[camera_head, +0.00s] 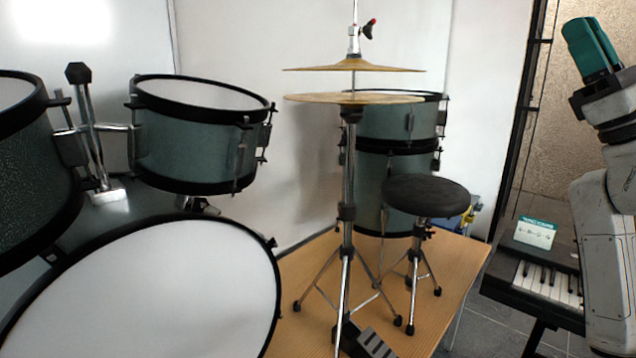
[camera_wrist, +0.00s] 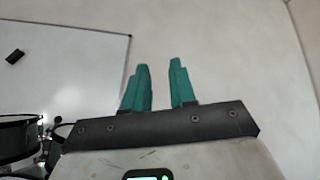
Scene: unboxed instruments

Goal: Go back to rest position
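My gripper (camera_wrist: 162,88) shows in the wrist view with two teal fingers standing apart and nothing between them. It faces a bare, pale wall. In the head view my gripper (camera_head: 592,45) is raised at the upper right, at the end of my arm, with its teal fingers pointing up. It touches nothing there.
A drum kit fills the left and middle of the head view, with a large drum (camera_head: 160,290), a hi-hat (camera_head: 352,98) and a round stool (camera_head: 425,196) on a wooden platform (camera_head: 300,335). A keyboard (camera_head: 545,283) stands beside my arm. A whiteboard (camera_wrist: 70,70) hangs left in the wrist view.

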